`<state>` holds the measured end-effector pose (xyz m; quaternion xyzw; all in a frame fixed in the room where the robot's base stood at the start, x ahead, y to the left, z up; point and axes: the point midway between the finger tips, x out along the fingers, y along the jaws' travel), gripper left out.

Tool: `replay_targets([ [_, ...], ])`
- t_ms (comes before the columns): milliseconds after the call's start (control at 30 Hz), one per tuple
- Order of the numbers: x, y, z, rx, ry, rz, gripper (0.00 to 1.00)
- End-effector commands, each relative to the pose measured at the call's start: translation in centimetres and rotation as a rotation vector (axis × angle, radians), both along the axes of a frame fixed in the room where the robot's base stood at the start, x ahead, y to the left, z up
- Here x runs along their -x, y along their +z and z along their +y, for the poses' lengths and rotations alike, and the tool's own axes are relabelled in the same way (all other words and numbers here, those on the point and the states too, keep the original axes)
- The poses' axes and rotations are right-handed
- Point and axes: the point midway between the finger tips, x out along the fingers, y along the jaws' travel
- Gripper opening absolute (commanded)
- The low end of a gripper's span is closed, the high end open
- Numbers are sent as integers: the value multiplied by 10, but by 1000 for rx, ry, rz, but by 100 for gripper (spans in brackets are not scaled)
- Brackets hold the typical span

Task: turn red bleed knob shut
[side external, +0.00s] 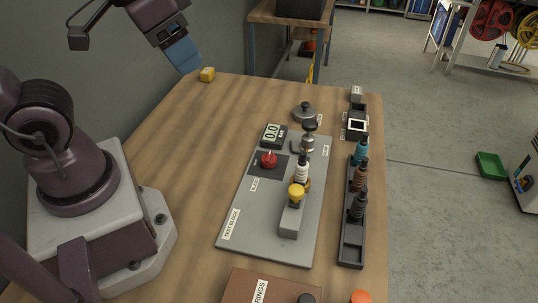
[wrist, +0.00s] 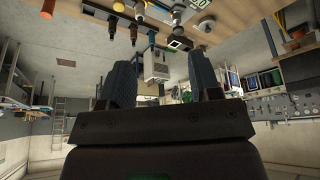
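The red bleed knob (side external: 268,159) sits on a dark square plate on the grey test block board (side external: 243,212), just below a gauge (side external: 273,135) reading 0.0. Which way the knob is turned is too small to tell. My gripper (side external: 183,57) is high above the table's far left part, well away from the knob. In the wrist view its two fingers (wrist: 164,75) stand apart with nothing between them. I cannot make out the red knob in the wrist view.
A yellow-capped fitting (side external: 296,192) and a black-topped fitting (side external: 309,127) stand right of the knob. A yellow block (side external: 207,74) lies at the far left edge. The wooden table (side external: 190,150) left of the board is clear.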

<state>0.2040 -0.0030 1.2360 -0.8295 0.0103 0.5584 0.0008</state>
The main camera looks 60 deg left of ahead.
Motion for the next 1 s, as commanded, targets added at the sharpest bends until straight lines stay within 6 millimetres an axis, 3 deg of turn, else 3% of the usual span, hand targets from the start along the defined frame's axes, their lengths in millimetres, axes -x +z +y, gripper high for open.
replay_targets([
  [267,-51,-57,-4,40,-47,273,65],
  [400,-80,-95,-2,29,-116,369,65],
  [700,-133,-178,16,-56,-333,462,65],
  [800,-152,-189,25,-93,-426,430,65],
  [867,-161,-183,26,-108,-476,390,65],
  [1000,-164,-184,25,-126,-555,370,65],
])
